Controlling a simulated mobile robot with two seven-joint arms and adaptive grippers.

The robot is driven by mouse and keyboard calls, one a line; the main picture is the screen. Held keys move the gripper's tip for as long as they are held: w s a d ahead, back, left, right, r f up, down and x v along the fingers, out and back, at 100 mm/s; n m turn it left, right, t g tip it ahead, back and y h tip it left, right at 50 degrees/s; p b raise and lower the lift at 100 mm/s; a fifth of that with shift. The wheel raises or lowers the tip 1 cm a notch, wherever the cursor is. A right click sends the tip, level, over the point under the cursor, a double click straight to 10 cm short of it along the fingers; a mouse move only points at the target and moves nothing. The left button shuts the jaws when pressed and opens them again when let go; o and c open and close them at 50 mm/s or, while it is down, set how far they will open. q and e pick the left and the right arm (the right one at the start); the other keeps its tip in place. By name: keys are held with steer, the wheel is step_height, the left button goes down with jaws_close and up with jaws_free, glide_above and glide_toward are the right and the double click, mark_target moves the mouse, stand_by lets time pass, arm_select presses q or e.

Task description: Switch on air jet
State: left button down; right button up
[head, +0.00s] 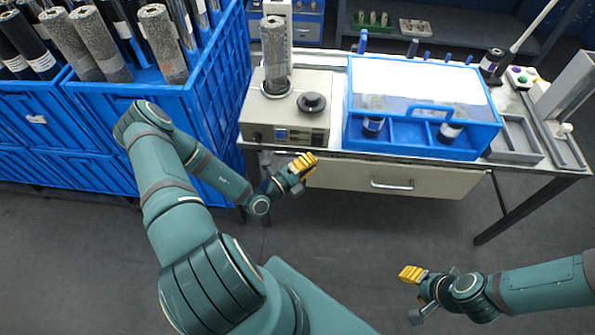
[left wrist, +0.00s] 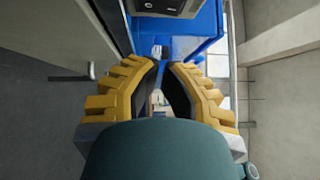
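No part in view is clearly labelled as the air jet. A beige bench unit (head: 290,117) stands at the left end of the table. It has a small dark switch or button panel (head: 281,134) on its front, a black knob (head: 311,103) on top and an upright speckled grey cylinder (head: 275,58). My left gripper (head: 306,161) is below its front, apart from it. In the left wrist view its yellow fingers (left wrist: 164,66) lean together at the tips, with nothing seen between them. My right gripper (head: 411,285) hangs over floor at lower right, apart from the table; its finger gap is unclear.
Blue crates (head: 110,115) holding speckled and black rolls stand left of the table. A blue caddy (head: 420,137) with bottles stands right of the unit. The drawer (head: 375,178) below is shut. A grey tray (head: 515,140) lies at right. Floor in front is clear.

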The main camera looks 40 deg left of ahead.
mark_target(317, 140)
arm_select(q)
steer(key=w, duration=0.1)
steer(key=w+a, duration=0.1)
steer(key=w, duration=0.1)
steer(key=w+b, duration=0.1)
steer(key=w, duration=0.1)
steer(key=shift+w+a+r, duration=0.2)
steer(key=shift+a+r, duration=0.1)
arm_select(e)
steer(key=shift+w+f, duration=0.1)
steer(key=shift+f, duration=0.55)
